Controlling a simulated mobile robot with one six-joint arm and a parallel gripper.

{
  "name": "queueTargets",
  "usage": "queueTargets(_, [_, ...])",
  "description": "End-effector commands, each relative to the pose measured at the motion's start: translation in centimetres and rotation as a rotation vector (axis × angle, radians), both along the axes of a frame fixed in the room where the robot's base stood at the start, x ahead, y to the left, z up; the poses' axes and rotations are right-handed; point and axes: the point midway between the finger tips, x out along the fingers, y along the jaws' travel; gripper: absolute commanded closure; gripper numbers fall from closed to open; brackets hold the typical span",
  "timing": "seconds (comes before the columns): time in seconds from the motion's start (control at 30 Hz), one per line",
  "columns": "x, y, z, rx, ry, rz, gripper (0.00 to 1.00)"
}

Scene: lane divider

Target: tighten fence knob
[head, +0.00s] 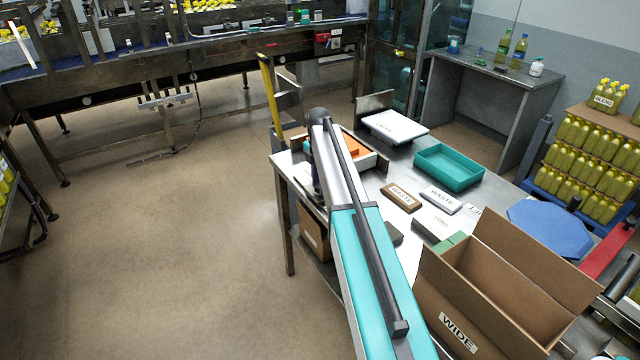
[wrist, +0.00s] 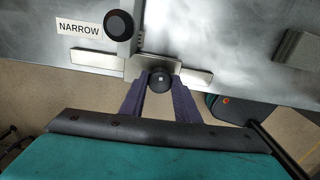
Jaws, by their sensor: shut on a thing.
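In the wrist view, my gripper (wrist: 161,88) has its two purple fingers closed around a round black knob (wrist: 161,81) with a small pale centre. The knob sits at the front edge of a metal table, by a pale metal bar (wrist: 195,76). A second, larger black knob (wrist: 118,25) stands farther up on a grey metal strip, outside the fingers. A white label reading NARROW (wrist: 79,27) lies left of it. I cannot tell how tight either knob is. In the head view my own arm hides the gripper and the knobs.
An open cardboard box marked WIDE (head: 458,330) stands close right of my arm. The floor at left is clear.

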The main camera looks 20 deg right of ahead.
Motion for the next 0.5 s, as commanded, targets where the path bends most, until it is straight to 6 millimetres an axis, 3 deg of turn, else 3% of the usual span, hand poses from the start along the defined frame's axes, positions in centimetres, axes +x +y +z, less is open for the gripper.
queueTargets(0.5, [0.08,-0.02,-0.07,0.0,-0.002,-0.308,0.94])
